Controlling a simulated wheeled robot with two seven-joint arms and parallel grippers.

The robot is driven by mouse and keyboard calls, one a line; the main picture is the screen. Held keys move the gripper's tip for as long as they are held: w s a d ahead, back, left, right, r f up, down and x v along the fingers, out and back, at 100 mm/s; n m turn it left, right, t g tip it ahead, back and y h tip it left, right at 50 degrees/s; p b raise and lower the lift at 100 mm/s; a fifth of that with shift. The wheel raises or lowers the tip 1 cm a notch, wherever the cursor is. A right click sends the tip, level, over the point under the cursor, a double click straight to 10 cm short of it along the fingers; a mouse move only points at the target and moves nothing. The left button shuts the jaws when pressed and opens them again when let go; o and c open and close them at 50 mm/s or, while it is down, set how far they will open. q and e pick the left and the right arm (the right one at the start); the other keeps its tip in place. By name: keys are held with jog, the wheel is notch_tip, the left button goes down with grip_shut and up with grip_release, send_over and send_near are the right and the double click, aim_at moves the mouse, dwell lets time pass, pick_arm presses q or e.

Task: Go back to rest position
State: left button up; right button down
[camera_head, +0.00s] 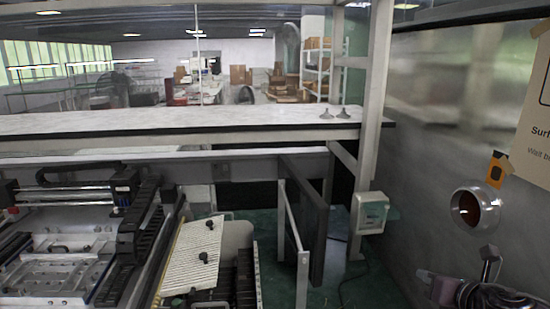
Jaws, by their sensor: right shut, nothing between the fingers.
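What appears to be my right gripper (436,286) shows small at the lower right, beside a dark ribbed part at the picture's bottom edge. Its fingers look shut and nothing shows between them. It is in front of the grey wall panel (430,180), and I cannot tell whether it is apart from it. My left gripper is not in view.
A machine with rails and a metal plate (55,270) fills the lower left. A white ribbed panel (190,255) with dark knobs leans beside it. A long shelf (180,122) crosses behind. A round metal fitting (474,209) and a paper sign (532,120) are on the right wall.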

jog(key=s+a+f+m+g+h, duration=0.1)
jog(key=s+a+f+m, duration=0.2)
jog(key=a+f+m, duration=0.3)
jog(key=s+a+f+m+g, duration=0.1)
jog(key=s+a+f+m, duration=0.3)
jog(key=a+m, duration=0.3)
jog(key=s+a+f+m+g, duration=0.1)
jog(key=s+f+m+g, duration=0.25)
jog(key=s+m, duration=0.55)
jog(key=s+a+f+m+g, duration=0.1)
jog(key=s+f+m+g, duration=0.25)
jog(key=s+m, duration=0.5)
notch_tip(320, 180, down, 27)
jog(key=m+g, duration=0.2)
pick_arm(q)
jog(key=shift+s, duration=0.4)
pick_arm(e)
jog(key=s+d+f, duration=0.1)
jog(key=s+f, duration=0.9)
jog(key=s+d+f+g, duration=0.1)
jog(key=s+d+f, duration=0.1)
jog(key=s+f, duration=0.8)
jog(key=shift+s+d+f+n+h, duration=0.15)
jog(key=shift+d+f+n+h, duration=0.15)
jog(key=shift+f+n+h, duration=0.1)
